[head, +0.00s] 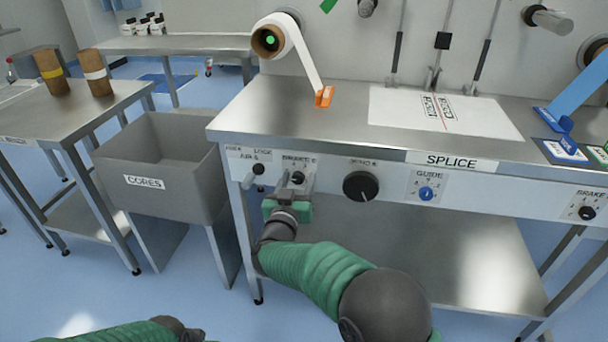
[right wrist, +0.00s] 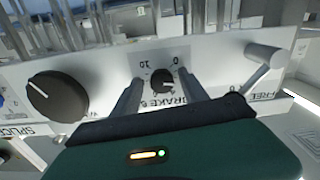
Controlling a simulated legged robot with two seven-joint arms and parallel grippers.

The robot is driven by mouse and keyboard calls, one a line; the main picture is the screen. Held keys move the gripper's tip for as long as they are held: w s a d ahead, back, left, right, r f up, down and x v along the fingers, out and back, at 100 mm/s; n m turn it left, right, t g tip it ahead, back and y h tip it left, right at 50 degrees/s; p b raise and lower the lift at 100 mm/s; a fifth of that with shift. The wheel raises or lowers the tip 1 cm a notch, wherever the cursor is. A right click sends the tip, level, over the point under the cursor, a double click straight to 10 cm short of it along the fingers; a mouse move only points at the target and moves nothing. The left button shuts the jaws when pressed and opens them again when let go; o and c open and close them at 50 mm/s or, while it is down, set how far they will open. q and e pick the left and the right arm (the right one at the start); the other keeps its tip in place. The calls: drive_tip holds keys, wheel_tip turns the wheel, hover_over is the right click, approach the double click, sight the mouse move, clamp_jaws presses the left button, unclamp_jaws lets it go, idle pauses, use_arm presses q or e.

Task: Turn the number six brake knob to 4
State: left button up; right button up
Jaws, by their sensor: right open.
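The number six brake knob (right wrist: 163,84) is a small black dial on the white front panel. In the right wrist view, "BRAKE 6" lettering sits below it, with scale figures 10 and 0 above; its exact setting is too small to read. In the head view the knob (head: 298,178) is partly hidden by my right gripper (head: 294,186). That gripper is open, its two fingers (right wrist: 160,88) on either side of the knob. I cannot tell whether they touch it. Of my left arm only a green part shows at the bottom left; its gripper is out of view.
A lever (right wrist: 262,60) sticks out beside the brake dial. A larger black dial (head: 361,186), a blue guide knob (head: 426,193) and another brake knob (head: 587,213) are along the panel. A grey cores bin (head: 158,183) stands left of the splice table (head: 300,130).

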drive_tip(key=shift+s+a+r, duration=0.1)
drive_tip(key=shift+a, duration=0.25)
drive_tip(key=shift+c, duration=0.6)
drive_tip(key=shift+d, duration=0.25)
drive_tip(key=c, duration=1)
use_arm(q)
drive_tip(key=shift+s+a, duration=0.1)
drive_tip(key=shift+a, duration=0.1)
use_arm(e)
clamp_jaws()
drive_tip(key=shift+a, duration=0.1)
drive_tip(key=shift+m, duration=1)
drive_tip(key=m, duration=0.2)
drive_tip(key=shift+m, duration=0.3)
use_arm(q)
drive_tip(key=shift+f+b, duration=0.75)
drive_tip(key=shift+b, duration=0.05)
use_arm(e)
drive_tip(key=m, duration=0.5)
drive_tip(key=shift+f+m, duration=0.2)
drive_tip(key=shift+m, duration=0.2)
